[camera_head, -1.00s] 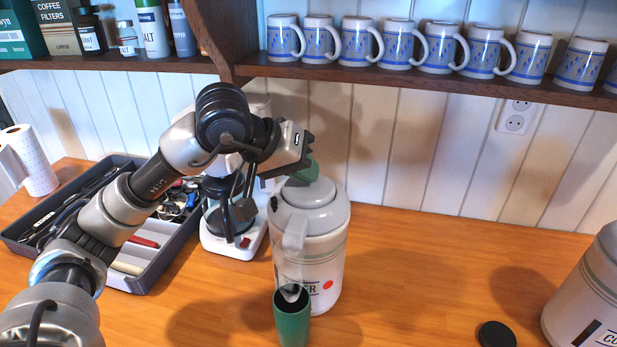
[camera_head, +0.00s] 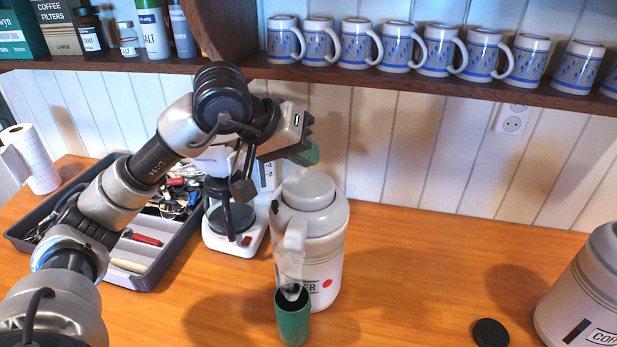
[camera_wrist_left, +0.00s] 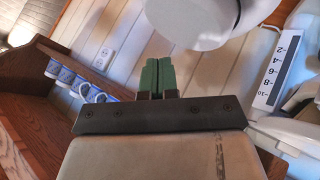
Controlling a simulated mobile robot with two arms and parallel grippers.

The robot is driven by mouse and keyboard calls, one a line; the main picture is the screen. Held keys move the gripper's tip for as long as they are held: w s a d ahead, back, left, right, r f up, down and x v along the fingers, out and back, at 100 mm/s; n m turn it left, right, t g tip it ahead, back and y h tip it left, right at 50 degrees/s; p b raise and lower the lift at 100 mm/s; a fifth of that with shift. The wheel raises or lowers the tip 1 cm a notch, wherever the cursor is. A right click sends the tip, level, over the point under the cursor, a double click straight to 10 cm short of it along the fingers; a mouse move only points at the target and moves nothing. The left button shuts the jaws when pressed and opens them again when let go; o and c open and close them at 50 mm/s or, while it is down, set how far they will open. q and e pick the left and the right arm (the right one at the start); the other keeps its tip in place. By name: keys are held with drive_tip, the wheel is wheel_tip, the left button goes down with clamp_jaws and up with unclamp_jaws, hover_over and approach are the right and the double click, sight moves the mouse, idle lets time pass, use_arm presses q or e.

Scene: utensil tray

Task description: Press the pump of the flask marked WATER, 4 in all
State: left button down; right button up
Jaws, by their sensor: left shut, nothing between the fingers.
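The white pump flask (camera_head: 312,240) stands on the counter. Its label is partly hidden by the spout and the cup, with only the last letters and a red dot showing. Its pump top (camera_head: 308,188) is bare and looks raised. A green cup (camera_head: 292,318) stands below the spout. My left gripper (camera_head: 306,155) is shut and empty, above the pump top and apart from it. In the left wrist view its green fingertips (camera_wrist_left: 157,76) are together, with a white rounded part (camera_wrist_left: 195,15) beyond them. My right gripper is not in view.
A second flask (camera_head: 585,300), label starting "CO", stands at the right edge. A black lid (camera_head: 490,333) lies near the front. A coffee maker (camera_head: 232,222) and utensil tray (camera_head: 150,270) stand left. A shelf (camera_head: 420,82) with several mugs hangs above.

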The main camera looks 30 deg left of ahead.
sight(306, 181)
use_arm(q)
drive_tip(key=shift+r+p, duration=0.95)
drive_tip(key=shift+r, duration=0.9)
idle(1.1)
